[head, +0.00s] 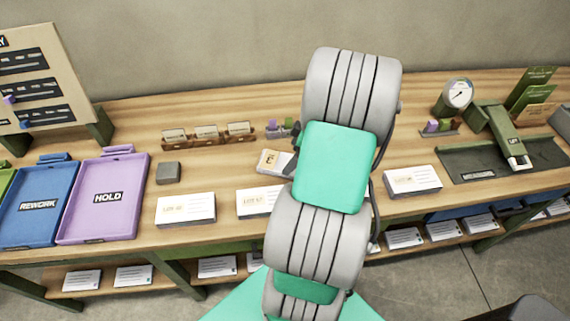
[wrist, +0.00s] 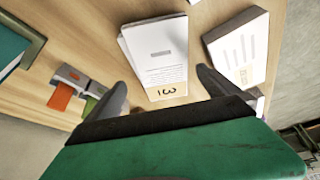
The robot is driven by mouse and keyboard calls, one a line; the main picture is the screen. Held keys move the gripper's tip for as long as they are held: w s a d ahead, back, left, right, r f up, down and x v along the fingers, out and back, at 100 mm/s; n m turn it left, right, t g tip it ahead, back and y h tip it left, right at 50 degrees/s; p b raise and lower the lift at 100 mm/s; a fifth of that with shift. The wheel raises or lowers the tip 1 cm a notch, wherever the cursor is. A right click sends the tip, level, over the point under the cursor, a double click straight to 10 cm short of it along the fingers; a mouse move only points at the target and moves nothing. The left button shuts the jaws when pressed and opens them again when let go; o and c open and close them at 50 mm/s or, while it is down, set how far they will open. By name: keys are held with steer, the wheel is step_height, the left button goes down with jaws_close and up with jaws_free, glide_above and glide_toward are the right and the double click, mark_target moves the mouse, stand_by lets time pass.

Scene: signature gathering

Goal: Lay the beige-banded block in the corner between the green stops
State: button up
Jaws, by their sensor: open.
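The beige-banded block, white with a dark mark on its band, lies on the table left of my arm in the head view (head: 272,161). In the wrist view the block (wrist: 160,62) lies ahead of my gripper, its banded end nearest. My gripper (wrist: 161,82) is open, with one finger on each side of that end. I cannot tell whether the fingers touch it. In the head view my arm hides most of the gripper and part of the block. I cannot make out the green stops or their corner for certain.
White labelled stacks (head: 186,209) line the table's front edge, one (wrist: 237,48) close right of my gripper. A grey block (head: 168,173), a purple HOLD tray (head: 104,222) and a blue REWORK tray (head: 38,230) are left. A dark green tray (head: 470,168) is right.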

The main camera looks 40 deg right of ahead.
mark_target(286, 162)
steer(key=p+x, duration=0.1)
steer(key=x, duration=0.3)
steer(key=shift+w+a+f, duration=0.1)
steer(key=shift+a+f, duration=0.05)
steer(key=shift+f, duration=0.05)
steer(key=shift+r, duration=0.1)
steer(key=c, duration=1.8)
